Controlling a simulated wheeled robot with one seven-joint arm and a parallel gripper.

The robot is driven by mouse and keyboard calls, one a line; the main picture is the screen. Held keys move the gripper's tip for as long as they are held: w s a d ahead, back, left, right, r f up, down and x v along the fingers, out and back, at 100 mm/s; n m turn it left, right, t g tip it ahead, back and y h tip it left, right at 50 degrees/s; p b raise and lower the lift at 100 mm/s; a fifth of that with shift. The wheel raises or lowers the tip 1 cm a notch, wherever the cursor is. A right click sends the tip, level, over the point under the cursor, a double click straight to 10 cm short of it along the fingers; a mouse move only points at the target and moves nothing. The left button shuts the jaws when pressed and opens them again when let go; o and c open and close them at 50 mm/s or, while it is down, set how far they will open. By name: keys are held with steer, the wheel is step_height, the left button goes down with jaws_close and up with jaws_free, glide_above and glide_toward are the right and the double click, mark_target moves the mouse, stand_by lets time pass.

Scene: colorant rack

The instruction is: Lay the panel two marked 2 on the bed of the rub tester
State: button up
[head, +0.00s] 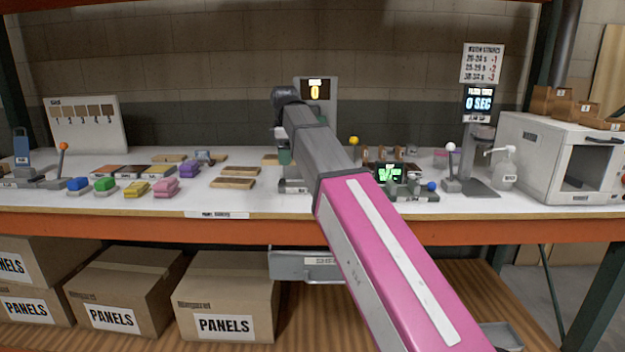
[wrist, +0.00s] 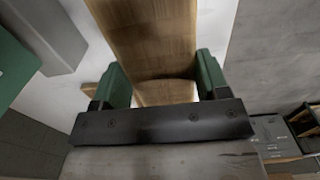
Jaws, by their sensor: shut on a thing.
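In the wrist view my gripper (wrist: 160,82) has its two green fingers shut on a wooden panel (wrist: 152,35). The panel reaches up and out of the picture, and no number can be read on it. In the head view my arm hides most of my gripper and the held panel. A grey machine with a display reading 0 (head: 315,91) stands behind the end of my arm. It may be the rub tester, but I cannot read its label, and its bed is largely hidden.
Wooden panels (head: 233,183) lie left of my arm, with coloured blocks (head: 166,187) farther left. A lever with an orange knob (head: 63,147) stands at far left. Right are a green-lit display (head: 389,174), a pump bottle (head: 503,172) and a white oven-like box (head: 548,160).

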steer(key=w+d+f, duration=0.1)
steer(key=d, duration=0.1)
steer(key=w+d+f, duration=0.1)
steer(key=d+f, duration=0.1)
steer(key=w+d+f, duration=0.1)
steer(key=d, duration=0.1)
steer(key=shift+w+d+f, duration=0.1)
steer(key=shift+d+f, duration=0.2)
steer(key=shift+d, duration=0.1)
steer(key=shift+f, duration=2.05)
steer(key=shift+f, duration=0.1)
steer(key=o, duration=1)
steer(key=shift+c, duration=0.2)
step_height(320, 180, up, 12)
